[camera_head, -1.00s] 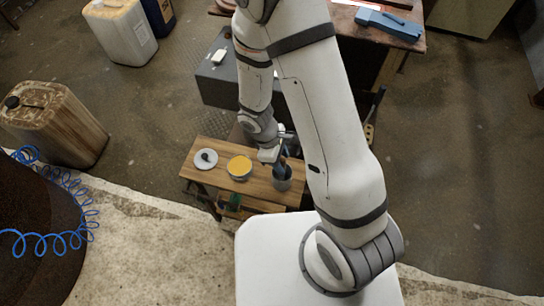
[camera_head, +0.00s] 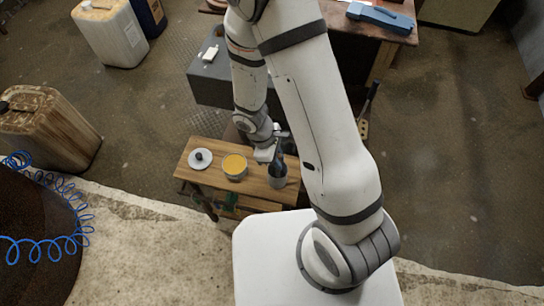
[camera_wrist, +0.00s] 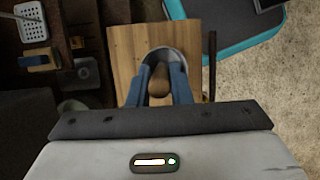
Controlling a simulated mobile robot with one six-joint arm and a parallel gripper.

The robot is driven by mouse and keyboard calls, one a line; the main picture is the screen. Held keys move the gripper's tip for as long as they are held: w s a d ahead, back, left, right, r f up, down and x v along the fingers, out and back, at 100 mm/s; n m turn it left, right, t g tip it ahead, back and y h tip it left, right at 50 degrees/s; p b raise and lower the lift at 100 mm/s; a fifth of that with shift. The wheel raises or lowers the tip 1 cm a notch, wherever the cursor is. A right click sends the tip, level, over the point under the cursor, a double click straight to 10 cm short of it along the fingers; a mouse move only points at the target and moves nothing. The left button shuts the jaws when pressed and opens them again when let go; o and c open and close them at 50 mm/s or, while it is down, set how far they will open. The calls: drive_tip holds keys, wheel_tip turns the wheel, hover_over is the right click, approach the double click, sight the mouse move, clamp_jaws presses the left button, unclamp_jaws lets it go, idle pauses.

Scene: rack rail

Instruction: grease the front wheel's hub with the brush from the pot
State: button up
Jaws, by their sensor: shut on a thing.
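My gripper (camera_wrist: 159,88) is shut on the wooden handle (camera_wrist: 158,80) of the brush, which stands in a grey cup (camera_wrist: 168,52). The bristles are hidden. In the head view, my gripper (camera_head: 277,162) is over the grey cup (camera_head: 279,182) at the right end of a small wooden table (camera_head: 252,187). The open pot (camera_head: 234,167) of orange-yellow grease stands left of the cup. The front wheel and its hub cannot be made out in either view.
A white lid with a dark knob (camera_head: 200,159) lies left of the pot. Canisters (camera_head: 108,36) stand at back left. A dark grey box (camera_head: 226,80) is behind the table. A blue coiled hose (camera_head: 45,235) is at front left.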

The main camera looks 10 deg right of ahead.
clamp_jaws()
drive_tip(key=r+p, duration=0.8)
drive_tip(key=r, duration=0.2)
drive_tip(key=shift+s+r, duration=0.1)
drive_tip(key=shift+s, duration=0.1)
idle(1.5)
idle(0.8)
